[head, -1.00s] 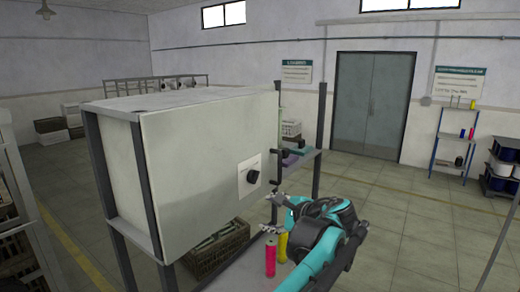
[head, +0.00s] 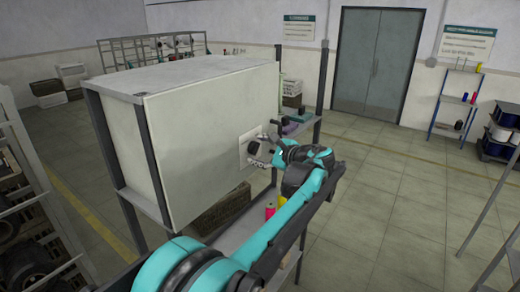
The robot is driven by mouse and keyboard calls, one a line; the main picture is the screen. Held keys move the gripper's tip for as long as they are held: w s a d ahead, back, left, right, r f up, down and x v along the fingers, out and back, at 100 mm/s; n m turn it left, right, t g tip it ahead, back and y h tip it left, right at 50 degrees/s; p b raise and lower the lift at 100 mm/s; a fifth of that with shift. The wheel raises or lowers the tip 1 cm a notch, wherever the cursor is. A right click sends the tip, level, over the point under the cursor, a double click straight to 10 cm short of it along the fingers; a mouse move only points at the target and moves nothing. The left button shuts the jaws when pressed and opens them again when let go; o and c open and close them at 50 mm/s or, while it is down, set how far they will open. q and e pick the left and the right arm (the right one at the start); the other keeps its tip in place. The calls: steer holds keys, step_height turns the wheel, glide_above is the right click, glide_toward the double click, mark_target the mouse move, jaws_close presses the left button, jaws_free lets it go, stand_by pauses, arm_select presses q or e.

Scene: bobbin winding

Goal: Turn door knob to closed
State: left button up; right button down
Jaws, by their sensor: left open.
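The black door knob (head: 254,147) sits on a white square plate (head: 243,155) on the pale door panel (head: 195,130) of a big box-shaped cabinet. My left gripper (head: 262,150) is open right at the knob, with one finger above and to its right and the other just below it. I cannot tell whether the fingers touch the knob. The gripper partly covers the knob and plate, so the knob's exact angle is hard to read. My right gripper is not in view.
A red spool (head: 270,210) and a yellow spool (head: 282,200) stand below my arm, partly hidden by it. A wicker basket (head: 222,208) sits under the cabinet. A dark frame post (head: 322,80) rises behind the gripper. The floor to the right is open.

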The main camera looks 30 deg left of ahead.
arm_select(q)
steer(key=c, duration=1.2)
steer(key=shift+f+n+t+y+b, duration=0.1)
steer(key=shift+n+t+y+b, duration=0.25)
steer(key=shift+n+y+b, duration=1.35)
steer(key=shift+f+n+t+y+b, duration=0.1)
steer(key=shift+n+t+y+b, duration=0.25)
steer(key=shift+n+b, duration=2.7)
steer(key=shift+n+t+y+b, duration=0.4)
steer(key=shift+n+y+b, duration=0.55)
steer(key=shift+n, duration=2.8)
